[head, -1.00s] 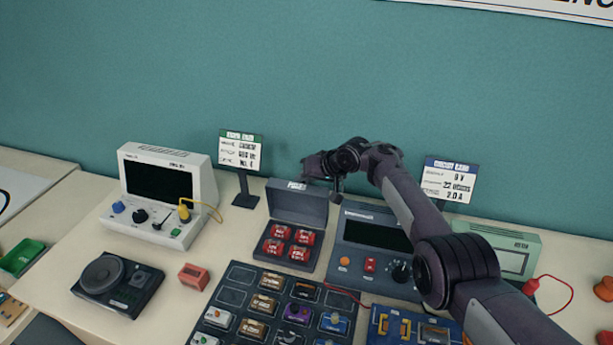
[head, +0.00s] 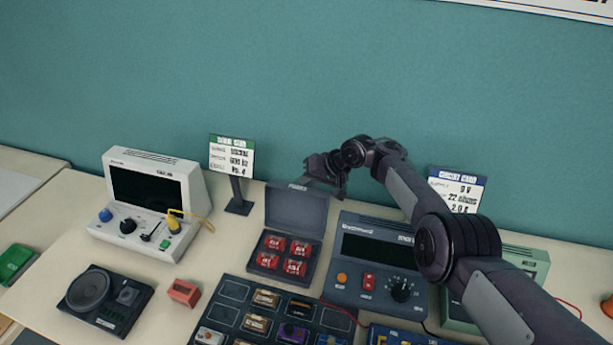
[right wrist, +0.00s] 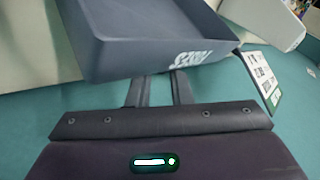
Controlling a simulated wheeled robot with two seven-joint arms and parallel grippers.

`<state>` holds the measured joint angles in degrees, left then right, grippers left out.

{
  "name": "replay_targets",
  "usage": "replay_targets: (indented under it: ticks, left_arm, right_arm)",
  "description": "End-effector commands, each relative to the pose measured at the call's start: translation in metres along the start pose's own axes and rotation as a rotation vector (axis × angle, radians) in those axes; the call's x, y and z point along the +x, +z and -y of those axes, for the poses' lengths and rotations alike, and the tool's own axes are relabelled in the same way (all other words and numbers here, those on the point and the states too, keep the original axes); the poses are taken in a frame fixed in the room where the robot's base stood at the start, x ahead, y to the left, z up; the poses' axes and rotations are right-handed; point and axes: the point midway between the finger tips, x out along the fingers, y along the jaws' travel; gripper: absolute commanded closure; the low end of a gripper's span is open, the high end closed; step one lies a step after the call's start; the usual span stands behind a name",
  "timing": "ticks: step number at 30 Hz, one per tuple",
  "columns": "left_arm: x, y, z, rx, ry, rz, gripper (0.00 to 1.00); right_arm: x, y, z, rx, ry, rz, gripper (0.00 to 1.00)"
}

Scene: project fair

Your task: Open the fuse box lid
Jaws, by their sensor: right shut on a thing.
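The dark grey fuse box (head: 256,262) stands mid-table with several red fuses showing inside. Its lid (head: 294,210) stands raised at the back, hinged up from the box, its inside facing me. My right gripper (head: 322,180) is at the lid's top edge, near the right end, and is shut on it. In the right wrist view the lid (right wrist: 150,35) fills the upper middle like a shallow tray, with white lettering on its edge. The two fingers (right wrist: 152,88) reach its rim; their tips are hidden by it. My left gripper is not in view.
A white screen device (head: 150,200) and a green-topped card stand (head: 238,207) are to the left. A dark meter unit (head: 372,290) stands close right, below my right arm. A compartment tray (head: 232,290) lies in front. A teal wall is behind.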

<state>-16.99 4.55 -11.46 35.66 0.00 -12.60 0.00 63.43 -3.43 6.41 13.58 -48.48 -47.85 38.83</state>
Motion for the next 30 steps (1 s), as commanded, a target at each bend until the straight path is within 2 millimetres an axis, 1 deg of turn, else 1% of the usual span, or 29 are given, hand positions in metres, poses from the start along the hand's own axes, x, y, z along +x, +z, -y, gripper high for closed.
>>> replay_targets:
  ticks: [1,11,12,16,17,25,28,30]
  left_arm:
    - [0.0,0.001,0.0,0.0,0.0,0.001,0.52]
    - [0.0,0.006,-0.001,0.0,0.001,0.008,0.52]
    - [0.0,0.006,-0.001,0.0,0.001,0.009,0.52]
    - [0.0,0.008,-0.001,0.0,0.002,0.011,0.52]
    - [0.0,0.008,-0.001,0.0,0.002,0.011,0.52]
    - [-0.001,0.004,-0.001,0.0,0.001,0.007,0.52]
    - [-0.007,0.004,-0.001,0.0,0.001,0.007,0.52]
    - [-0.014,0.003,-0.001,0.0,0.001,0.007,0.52]
  right_arm:
    - [-0.004,-0.005,-0.003,0.009,0.005,-0.012,1.0]
    - [-0.003,-0.004,-0.004,0.01,0.006,-0.01,1.0]
    - [-0.003,-0.004,-0.004,0.01,0.006,-0.01,0.79]
    - [-0.003,-0.003,-0.004,0.009,0.005,-0.007,0.62]
    - [-0.002,-0.003,-0.004,0.009,0.005,-0.006,0.6]
    - [-0.003,-0.001,-0.002,0.006,0.003,-0.002,0.6]
    - [-0.011,-0.002,-0.002,0.007,0.004,-0.003,0.6]
    - [-0.021,-0.003,-0.002,0.007,0.005,-0.004,0.6]
